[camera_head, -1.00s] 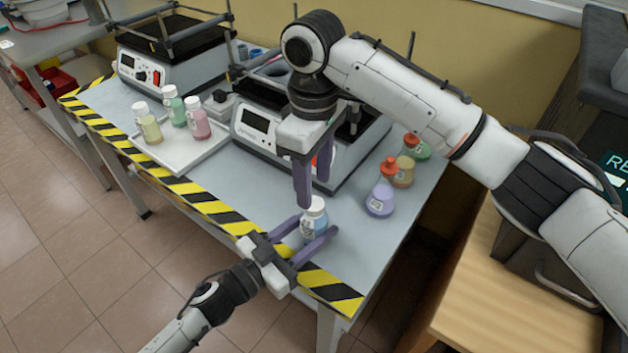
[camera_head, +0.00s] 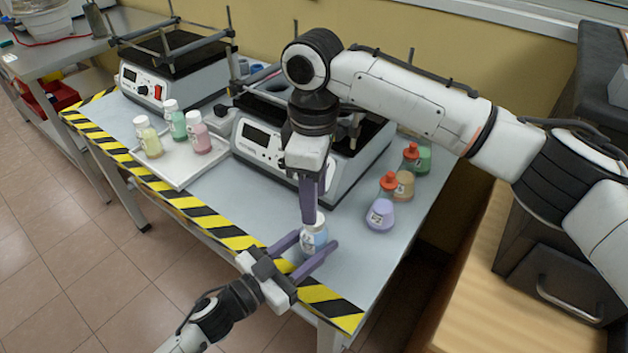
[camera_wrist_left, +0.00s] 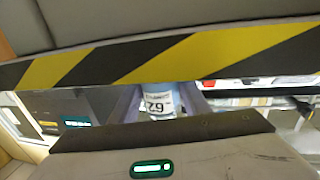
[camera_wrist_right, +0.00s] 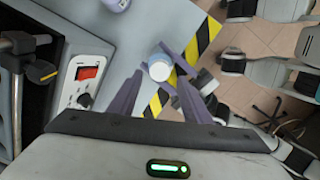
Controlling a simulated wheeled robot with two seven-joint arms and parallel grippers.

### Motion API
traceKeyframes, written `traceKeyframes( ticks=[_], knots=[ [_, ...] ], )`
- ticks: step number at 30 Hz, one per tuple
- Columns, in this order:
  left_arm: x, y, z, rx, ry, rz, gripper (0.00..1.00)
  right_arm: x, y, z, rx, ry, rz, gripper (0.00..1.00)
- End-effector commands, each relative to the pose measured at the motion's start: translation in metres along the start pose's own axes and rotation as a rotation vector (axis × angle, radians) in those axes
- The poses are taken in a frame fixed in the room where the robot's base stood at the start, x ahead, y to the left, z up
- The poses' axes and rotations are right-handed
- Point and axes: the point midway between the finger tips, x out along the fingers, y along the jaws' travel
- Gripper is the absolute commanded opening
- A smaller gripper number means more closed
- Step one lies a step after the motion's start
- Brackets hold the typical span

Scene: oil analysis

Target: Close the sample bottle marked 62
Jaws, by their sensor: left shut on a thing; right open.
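The sample bottle marked 62 (camera_head: 314,240) has pale blue contents and stands upright near the striped front edge of the table. Its label reads 62, upside down, in the left wrist view (camera_wrist_left: 157,103). My left gripper (camera_head: 308,243) is shut on the bottle's body from the front, one finger on each side. My right gripper (camera_head: 311,218) points down just above the bottle, open. In the right wrist view, the bottle's white cap (camera_wrist_right: 159,65) shows between the fingertips. The cap sits on the bottle's top; I cannot tell how tightly, or whether the fingers touch it.
A white tray (camera_head: 178,174) at left holds several bottles with white caps. Flasks with red stoppers, including a purple one (camera_head: 380,215), stand to the right. A shaker device (camera_head: 255,140) is behind the bottle. Table surface is free between tray and bottle.

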Motion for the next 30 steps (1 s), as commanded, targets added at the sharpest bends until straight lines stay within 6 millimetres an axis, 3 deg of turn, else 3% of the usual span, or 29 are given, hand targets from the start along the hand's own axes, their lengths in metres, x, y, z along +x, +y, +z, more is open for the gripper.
traceKeyframes(
  ticks=[3,9,20,28,30],
  knots=[
    [0.0,0.0,0.0,-0.001,-0.001,0.0,0.0,0.02,0.0,0.001,0.0,-0.001,-0.002,0.44],
    [0.0,0.0,0.0,0.0,-0.001,0.0,0.0,0.04,0.0,0.0,0.001,0.0,0.0,0.44],
    [0.0,0.0,0.0,0.0,-0.001,0.0,0.0,0.045,0.0,0.0,0.001,0.001,0.001,0.44],
    [0.0,0.0,0.0,0.0,-0.001,0.0,0.0,0.045,0.0,0.0,0.001,0.001,0.001,0.02],
    [0.0,0.0,0.0,-0.001,-0.001,0.0,0.0,0.045,0.0,0.0,0.001,0.001,0.001,0.02]
  ],
)
